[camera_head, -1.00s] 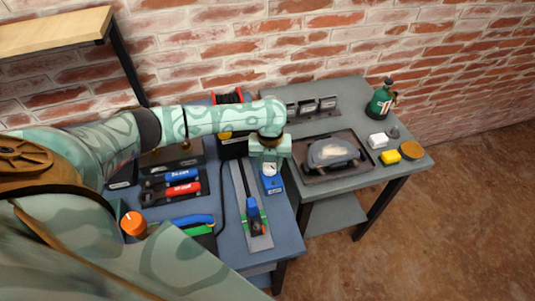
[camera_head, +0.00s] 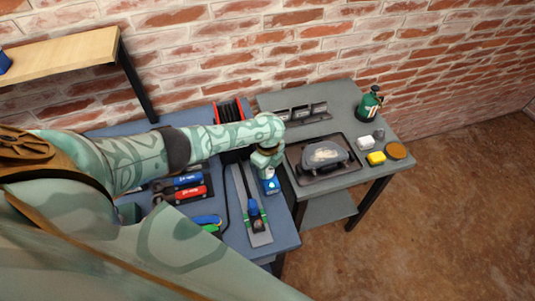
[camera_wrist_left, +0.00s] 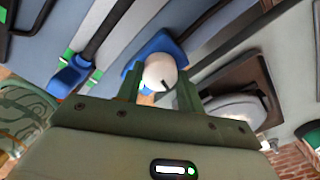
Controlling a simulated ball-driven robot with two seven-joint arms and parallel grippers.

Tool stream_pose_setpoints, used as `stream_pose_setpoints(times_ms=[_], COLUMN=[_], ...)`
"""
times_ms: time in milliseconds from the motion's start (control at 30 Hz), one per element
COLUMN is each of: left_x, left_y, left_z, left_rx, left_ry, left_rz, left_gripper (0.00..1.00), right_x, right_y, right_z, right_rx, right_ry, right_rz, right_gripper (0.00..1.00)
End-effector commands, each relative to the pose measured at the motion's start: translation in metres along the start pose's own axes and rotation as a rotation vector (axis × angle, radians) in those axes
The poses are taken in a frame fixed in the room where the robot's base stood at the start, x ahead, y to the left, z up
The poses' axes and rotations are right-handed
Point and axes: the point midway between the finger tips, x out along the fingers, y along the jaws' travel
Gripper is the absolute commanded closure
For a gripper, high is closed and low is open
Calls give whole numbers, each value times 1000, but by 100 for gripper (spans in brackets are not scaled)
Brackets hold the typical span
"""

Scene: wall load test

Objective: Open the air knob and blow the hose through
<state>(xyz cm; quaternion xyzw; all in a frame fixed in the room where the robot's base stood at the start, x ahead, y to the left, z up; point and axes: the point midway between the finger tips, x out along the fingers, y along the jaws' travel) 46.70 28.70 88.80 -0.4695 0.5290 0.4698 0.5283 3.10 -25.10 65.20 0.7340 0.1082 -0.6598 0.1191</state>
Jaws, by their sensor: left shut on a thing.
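The air knob (camera_wrist_left: 160,72) is round and white with a dark mark, on a blue base (camera_wrist_left: 150,48), in the left wrist view. In the head view the blue base (camera_head: 271,187) stands near the right edge of the blue bench. My left gripper (camera_head: 267,170) reaches down over it. Its fingers (camera_wrist_left: 160,90) are shut on the knob from both sides. A dark straight length (camera_head: 243,187) with a blue end piece (camera_head: 253,208) lies on a grey plate beside the base; I cannot tell whether it is the hose. My right gripper is not in view.
A red and black reel (camera_head: 228,111) stands at the back against the brick wall. A grey table (camera_head: 345,182) on the right bears a dark tray (camera_head: 297,172), a green bottle (camera_head: 369,104) and small blocks. Blue and red tools (camera_head: 184,190) lie left. The floor at right is clear.

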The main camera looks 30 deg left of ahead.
Motion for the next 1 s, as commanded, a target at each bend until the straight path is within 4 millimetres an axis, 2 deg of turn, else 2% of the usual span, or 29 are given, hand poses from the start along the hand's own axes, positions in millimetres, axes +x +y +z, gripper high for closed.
stream_pose_setpoints(times_ms=[300,867,900,967,1000], left_x=[-1,0,0,0,0], left_y=[0,0,0,0,0], left_z=[0,1,1,1,1], left_rx=[-133,-163,-163,-163,-162], left_ry=[-1,-1,-1,-1,-1], left_rz=[0,-1,-1,-1,-1], left_gripper=[86,86,57,41,41], right_x=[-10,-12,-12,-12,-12], right_y=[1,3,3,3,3], right_z=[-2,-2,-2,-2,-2], right_rx=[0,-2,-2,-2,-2], right_ry=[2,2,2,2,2], right_rz=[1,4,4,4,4], right_gripper=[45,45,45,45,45])
